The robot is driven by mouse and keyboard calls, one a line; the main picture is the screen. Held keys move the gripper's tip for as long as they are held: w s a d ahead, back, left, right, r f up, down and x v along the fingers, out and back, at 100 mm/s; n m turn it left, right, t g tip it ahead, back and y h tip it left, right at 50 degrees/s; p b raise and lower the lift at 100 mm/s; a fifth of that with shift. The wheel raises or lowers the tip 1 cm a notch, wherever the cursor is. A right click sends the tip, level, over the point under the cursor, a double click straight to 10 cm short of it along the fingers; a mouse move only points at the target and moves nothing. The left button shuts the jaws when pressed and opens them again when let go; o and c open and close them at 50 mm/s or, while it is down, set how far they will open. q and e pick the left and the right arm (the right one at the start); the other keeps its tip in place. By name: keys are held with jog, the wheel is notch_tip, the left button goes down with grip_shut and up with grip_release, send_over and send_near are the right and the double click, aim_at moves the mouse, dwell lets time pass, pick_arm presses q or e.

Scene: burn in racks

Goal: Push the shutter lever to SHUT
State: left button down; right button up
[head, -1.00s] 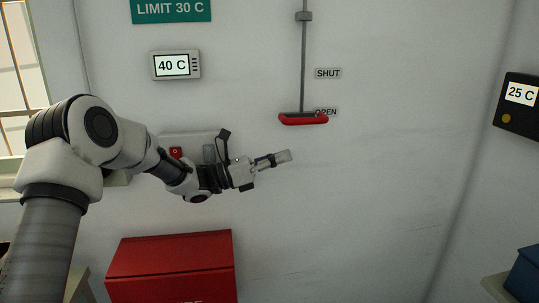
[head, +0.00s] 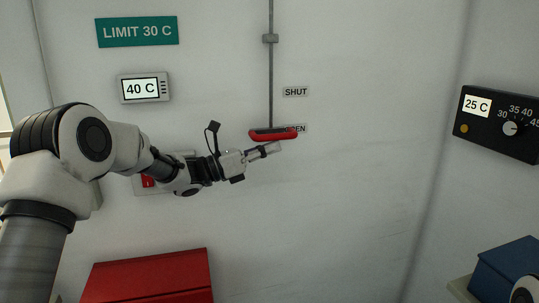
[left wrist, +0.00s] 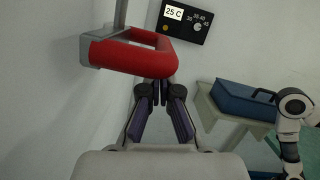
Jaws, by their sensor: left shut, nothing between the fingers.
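The shutter lever is a red bar handle (head: 273,134) at the lower end of a grey vertical rod (head: 271,85) on the wall. It sits level with the OPEN label (head: 298,128), which it partly covers. The SHUT label (head: 295,92) is higher up. My left gripper (head: 277,148) is shut and empty, just below the handle. In the left wrist view the red handle (left wrist: 140,58) is above and in front of the shut fingers (left wrist: 160,92). I cannot tell whether they touch. My right gripper is not in view.
A display (head: 145,88) reads 40 C under a LIMIT 30 C sign (head: 137,31). A black dial box (head: 500,123) reading 25 C hangs at right. A red box (head: 150,277) is below and a blue box (head: 508,270) is at lower right.

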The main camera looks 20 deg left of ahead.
aim_at(269, 135)
pick_arm(q)
notch_tip(269, 135, up, 9)
jog(key=shift+r+b, duration=0.15)
jog(key=shift+b, duration=0.85)
jog(key=shift+a+r, duration=0.1)
jog(key=shift+r, duration=0.2)
